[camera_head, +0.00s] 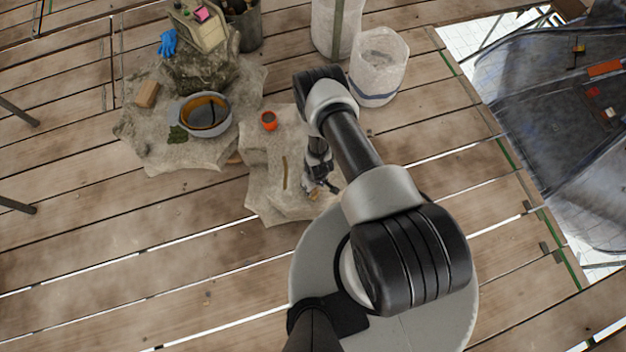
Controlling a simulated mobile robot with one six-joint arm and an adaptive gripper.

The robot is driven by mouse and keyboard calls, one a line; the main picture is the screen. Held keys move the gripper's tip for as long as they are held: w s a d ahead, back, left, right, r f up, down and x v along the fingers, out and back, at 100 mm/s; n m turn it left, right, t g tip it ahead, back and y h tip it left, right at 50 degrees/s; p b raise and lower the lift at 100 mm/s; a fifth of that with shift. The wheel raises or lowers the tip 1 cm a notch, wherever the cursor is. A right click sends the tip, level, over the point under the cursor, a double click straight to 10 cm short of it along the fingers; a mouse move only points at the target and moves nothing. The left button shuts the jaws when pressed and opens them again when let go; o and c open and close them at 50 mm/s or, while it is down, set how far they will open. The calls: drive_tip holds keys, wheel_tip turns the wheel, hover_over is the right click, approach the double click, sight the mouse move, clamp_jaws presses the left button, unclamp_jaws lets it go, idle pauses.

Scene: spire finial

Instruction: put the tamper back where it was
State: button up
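My gripper (321,188) points down over the right part of a pale stone slab (262,205), seen small from above. Small yellowish and dark parts show around its fingertips; I cannot tell whether it holds anything. A thin brown stick-like shape (285,173) lies on the slab, left of and apart from my gripper. It may be the tamper or a slot in the stone; I cannot tell which. No other thing is clearly a tamper. An orange cup (269,121) with dark contents stands at the slab's back.
On stone to the left are a grey basin (221,128), a tan block (146,94), a blue glove (167,43) and a beige box (207,34). A white bucket (375,85) stands behind my arm. Plank floor (130,260) is clear at front left; dark sheeting (545,110) lies right.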

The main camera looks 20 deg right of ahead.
drive_tip(key=r, duration=0.2)
drive_tip(key=r+p, duration=0.1)
drive_tip(key=r, duration=0.2)
drive_tip(key=r+p, duration=0.1)
drive_tip(key=r, duration=0.1)
drive_tip(key=shift+s+d+r, duration=0.1)
drive_tip(key=shift+s+r, duration=0.2)
drive_tip(key=shift+s, duration=0.1)
drive_tip(key=w+r, duration=0.4)
drive_tip(key=r, duration=0.5)
drive_tip(key=w+d+r+m+t, duration=0.1)
drive_tip(key=w+r, duration=0.3)
drive_tip(key=r, duration=0.5)
drive_tip(key=w+r, duration=0.5)
drive_tip(key=r, duration=0.4)
drive_tip(key=s+r+m+t, duration=0.1)
drive_tip(key=s+r, duration=0.2)
drive_tip(key=r, duration=1.7)
drive_tip(key=s+r, duration=0.8)
drive_tip(key=r, duration=0.3)
drive_tip(key=s+r, duration=0.3)
drive_tip(key=s, duration=0.5)
drive_tip(key=s+a+r+m+t, duration=0.1)
drive_tip(key=s+r, duration=0.3)
drive_tip(key=s, duration=0.4)
drive_tip(key=shift+r+m, duration=0.15)
drive_tip(key=shift+m, duration=0.15)
drive_tip(key=shift+a, duration=0.1)
